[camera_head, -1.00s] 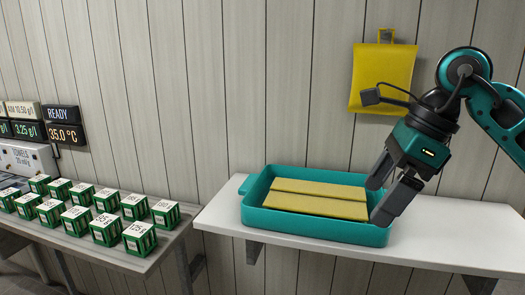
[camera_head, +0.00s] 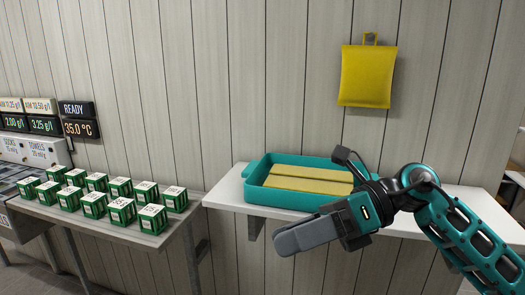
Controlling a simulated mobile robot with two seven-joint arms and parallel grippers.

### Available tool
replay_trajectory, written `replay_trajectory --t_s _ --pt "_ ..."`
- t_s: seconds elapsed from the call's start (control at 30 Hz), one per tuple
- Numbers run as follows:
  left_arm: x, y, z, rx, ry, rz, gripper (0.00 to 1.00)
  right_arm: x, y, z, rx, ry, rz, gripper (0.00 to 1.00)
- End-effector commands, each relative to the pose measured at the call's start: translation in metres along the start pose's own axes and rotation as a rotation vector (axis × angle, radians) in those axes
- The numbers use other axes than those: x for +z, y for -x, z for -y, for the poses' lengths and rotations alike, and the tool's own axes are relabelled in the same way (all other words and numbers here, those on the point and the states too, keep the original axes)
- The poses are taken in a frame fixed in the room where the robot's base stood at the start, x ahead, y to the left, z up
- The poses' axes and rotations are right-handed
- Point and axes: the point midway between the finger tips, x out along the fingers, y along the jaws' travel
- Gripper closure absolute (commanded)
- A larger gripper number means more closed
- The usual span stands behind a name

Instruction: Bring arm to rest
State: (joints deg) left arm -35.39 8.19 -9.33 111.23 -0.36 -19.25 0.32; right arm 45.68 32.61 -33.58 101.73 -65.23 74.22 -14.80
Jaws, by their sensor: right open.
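My right gripper (camera_head: 290,238) comes in from the right on its teal arm and hangs in front of the white shelf's front edge, pointing left. Its fingers are seen from the side, one covering the other, and nothing shows between them. A teal tray (camera_head: 253,193) sits on the white shelf (camera_head: 225,197) behind the gripper, with two long yellow pieces (camera_head: 300,175) lying side by side in it. The gripper and wrist hide the tray's front right part. My left gripper is not in view.
Several green-and-white labelled boxes (camera_head: 121,211) stand in rows on a grey bench (camera_head: 150,240) at the left. Display panels (camera_head: 78,119) reading READY and 35.0 °C are behind. A yellow pouch (camera_head: 368,77) hangs on the wall.

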Motion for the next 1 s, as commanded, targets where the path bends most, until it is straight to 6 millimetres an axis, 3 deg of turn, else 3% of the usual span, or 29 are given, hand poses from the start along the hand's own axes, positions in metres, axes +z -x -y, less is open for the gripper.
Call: replay_trajectory --t_s 0.1,0.23,0.37,0.47,0.57,0.67,0.73,0.9,1.0 --pt "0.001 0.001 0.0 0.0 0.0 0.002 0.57 0.003 -0.017 -0.003 0.166 -0.207 0.27 0.01" --pt "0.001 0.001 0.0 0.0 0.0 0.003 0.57 0.005 -0.015 0.007 0.304 -0.47 0.57 0.01" --pt "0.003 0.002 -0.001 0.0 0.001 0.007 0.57 -0.009 0.0 0.036 0.402 -0.775 0.869 0.01" --pt "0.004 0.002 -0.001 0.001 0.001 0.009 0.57 -0.036 0.014 0.068 0.45 -1.031 1.096 0.01" --pt "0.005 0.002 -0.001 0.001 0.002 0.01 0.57 -0.081 0.025 0.101 0.472 -1.303 1.315 0.01" --pt "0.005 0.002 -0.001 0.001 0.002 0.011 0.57 -0.144 0.031 0.129 0.466 -1.588 1.526 0.01" --pt "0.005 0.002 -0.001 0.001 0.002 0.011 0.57 -0.196 0.03 0.142 0.447 -1.792 1.668 0.01" --pt "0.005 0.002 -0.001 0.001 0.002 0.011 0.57 -0.309 0.018 0.145 0.369 -2.196 1.925 0.01" --pt "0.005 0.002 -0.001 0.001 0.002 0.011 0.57 -0.354 0.009 0.137 0.323 -2.354 2.016 0.01"
